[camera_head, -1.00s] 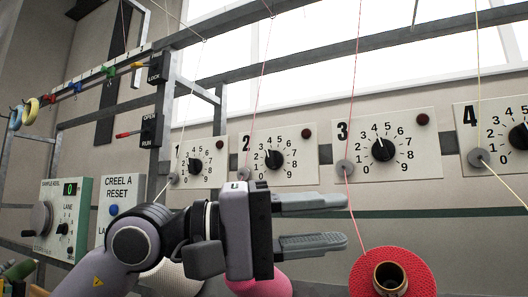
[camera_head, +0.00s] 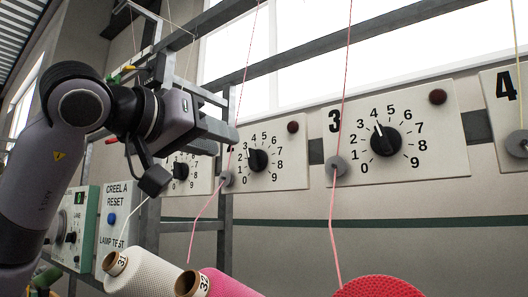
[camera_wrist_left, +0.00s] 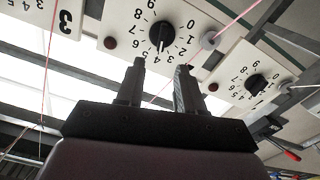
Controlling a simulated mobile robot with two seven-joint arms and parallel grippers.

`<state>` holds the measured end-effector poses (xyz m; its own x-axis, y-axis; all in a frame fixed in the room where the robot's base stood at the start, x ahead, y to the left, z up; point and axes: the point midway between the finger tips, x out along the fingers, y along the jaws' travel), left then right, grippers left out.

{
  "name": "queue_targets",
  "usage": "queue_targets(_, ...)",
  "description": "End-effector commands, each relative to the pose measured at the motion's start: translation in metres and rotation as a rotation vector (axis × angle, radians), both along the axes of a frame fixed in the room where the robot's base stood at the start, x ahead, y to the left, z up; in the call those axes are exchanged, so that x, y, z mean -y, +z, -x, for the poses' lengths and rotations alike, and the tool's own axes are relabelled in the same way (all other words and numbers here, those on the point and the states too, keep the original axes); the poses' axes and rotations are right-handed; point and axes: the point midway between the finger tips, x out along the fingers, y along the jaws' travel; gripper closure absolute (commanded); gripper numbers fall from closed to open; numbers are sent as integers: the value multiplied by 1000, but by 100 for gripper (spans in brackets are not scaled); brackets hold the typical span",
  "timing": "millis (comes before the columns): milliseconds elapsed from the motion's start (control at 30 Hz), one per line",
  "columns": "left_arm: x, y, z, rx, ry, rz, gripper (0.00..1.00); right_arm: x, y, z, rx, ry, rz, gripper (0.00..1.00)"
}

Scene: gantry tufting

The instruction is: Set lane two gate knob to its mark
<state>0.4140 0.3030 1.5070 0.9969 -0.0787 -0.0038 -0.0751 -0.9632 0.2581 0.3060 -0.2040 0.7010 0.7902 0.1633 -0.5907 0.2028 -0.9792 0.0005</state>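The lane two gate knob (camera_head: 257,160) is a black knob on a white dial panel numbered 0 to 9. Its white pointer is up and left, around 3 to 4; I cannot make out a separate mark. In the left wrist view the knob (camera_wrist_left: 162,35) appears upside down, beyond the fingertips. My left gripper (camera_head: 226,138) is in front of the panel's left side and hides its number label. In the left wrist view its two fingers (camera_wrist_left: 160,68) are apart with nothing between them, clear of the knob. My right gripper is not in view.
The lane three panel with its knob (camera_head: 385,140) is to the right, the lane one knob (camera_head: 180,171) to the left. Pink threads run down past grey guide discs (camera_head: 336,167). A green-edged control box (camera_head: 76,235) is at lower left.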

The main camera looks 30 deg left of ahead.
Motion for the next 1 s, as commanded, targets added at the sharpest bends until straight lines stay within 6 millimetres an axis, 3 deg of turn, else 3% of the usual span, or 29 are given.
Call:
queue_targets(167, 0, 2, -12, -1, 2, 0, 63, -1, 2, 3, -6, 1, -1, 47)
queue_targets(500, 4, 1, -61, -1, 1, 0, 63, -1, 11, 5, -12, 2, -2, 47)
queue_targets(900, 5, 0, -71, 2, 1, 0, 63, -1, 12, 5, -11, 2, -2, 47)
queue_targets(1000, 5, 0, -71, 2, 1, 0, 95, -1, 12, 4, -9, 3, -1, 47)
